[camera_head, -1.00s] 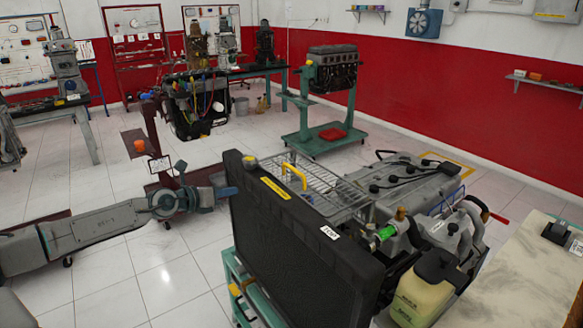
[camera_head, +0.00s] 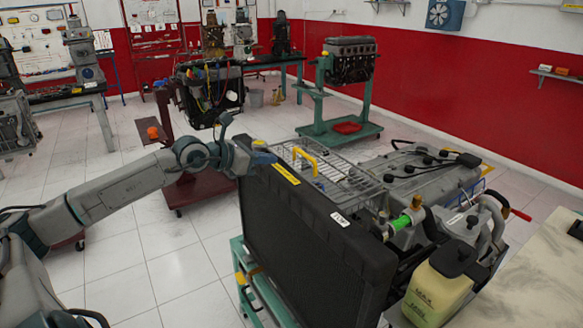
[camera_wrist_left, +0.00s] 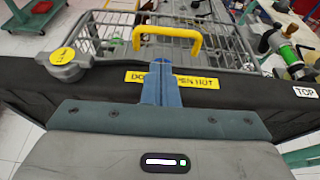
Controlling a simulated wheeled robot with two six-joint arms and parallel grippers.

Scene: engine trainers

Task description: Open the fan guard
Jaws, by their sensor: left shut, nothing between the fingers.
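The fan guard (camera_head: 340,180) is a wire cage lying flat behind the top of the black radiator (camera_head: 310,235). It has a yellow handle (camera_head: 305,158) standing up near its front edge. In the left wrist view the handle (camera_wrist_left: 167,32) is just beyond the fingertips, and the cage wires (camera_wrist_left: 110,38) spread on both sides. My left gripper (camera_head: 264,158) is over the radiator's top edge at its left end. Its blue fingers (camera_wrist_left: 160,68) are together and empty, pointing toward the handle and apart from it. They cover part of the yellow warning label (camera_wrist_left: 200,82). My right gripper is out of view.
A grey engine (camera_head: 420,175) with hoses stands behind the radiator. A coolant bottle (camera_head: 437,290) is at the front right, near a light-topped table (camera_head: 530,270). A round cap (camera_wrist_left: 66,62) sits left of the fingers. Open floor (camera_head: 180,265) lies left of the radiator stand.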

